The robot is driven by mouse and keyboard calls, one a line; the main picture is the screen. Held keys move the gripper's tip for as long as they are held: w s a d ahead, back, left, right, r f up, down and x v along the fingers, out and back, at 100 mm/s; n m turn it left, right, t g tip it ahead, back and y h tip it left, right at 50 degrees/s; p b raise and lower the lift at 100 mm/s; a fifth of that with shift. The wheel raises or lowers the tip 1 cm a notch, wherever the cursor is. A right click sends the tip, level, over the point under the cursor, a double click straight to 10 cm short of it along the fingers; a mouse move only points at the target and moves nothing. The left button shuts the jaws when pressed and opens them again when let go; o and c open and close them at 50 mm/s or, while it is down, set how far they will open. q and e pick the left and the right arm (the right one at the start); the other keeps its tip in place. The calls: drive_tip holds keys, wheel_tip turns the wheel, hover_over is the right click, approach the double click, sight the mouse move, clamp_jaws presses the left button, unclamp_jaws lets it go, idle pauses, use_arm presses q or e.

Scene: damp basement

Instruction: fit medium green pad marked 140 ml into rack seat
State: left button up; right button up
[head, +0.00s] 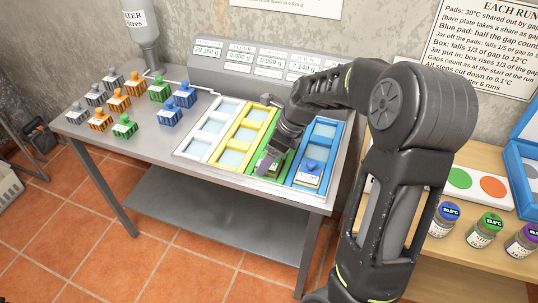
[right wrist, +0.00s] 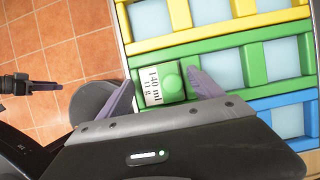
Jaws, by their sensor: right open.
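The medium green pad (right wrist: 152,72), with a round green knob and a label reading 140 ml, is at the near end seat of the rack's green column (right wrist: 218,60). I cannot tell whether it lies fully flat. My right gripper (right wrist: 161,82) is open, with one finger on each side of the pad and gaps visible. In the head view my right gripper (head: 272,160) is over the front of the green column and partly hides the pad (head: 265,169). A dark gripper at the left of the right wrist view, apparently my left (right wrist: 42,86), is away from the rack; its opening is unclear.
The rack (head: 181,152) has white, yellow, green and blue columns; a blue pad (head: 308,176) sits at the blue column's front. Several grey, orange, green and blue pads (head: 125,126) stand on the table's left. A wooden table (head: 455,160) with jars (head: 485,229) is at right.

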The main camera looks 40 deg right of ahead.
drive_tip(key=shift+d+r, duration=0.1)
drive_tip(key=shift+r, duration=0.3)
drive_tip(key=v, duration=1.1)
drive_tip(key=shift+r, duration=0.25)
drive_tip(key=shift+s, duration=0.2)
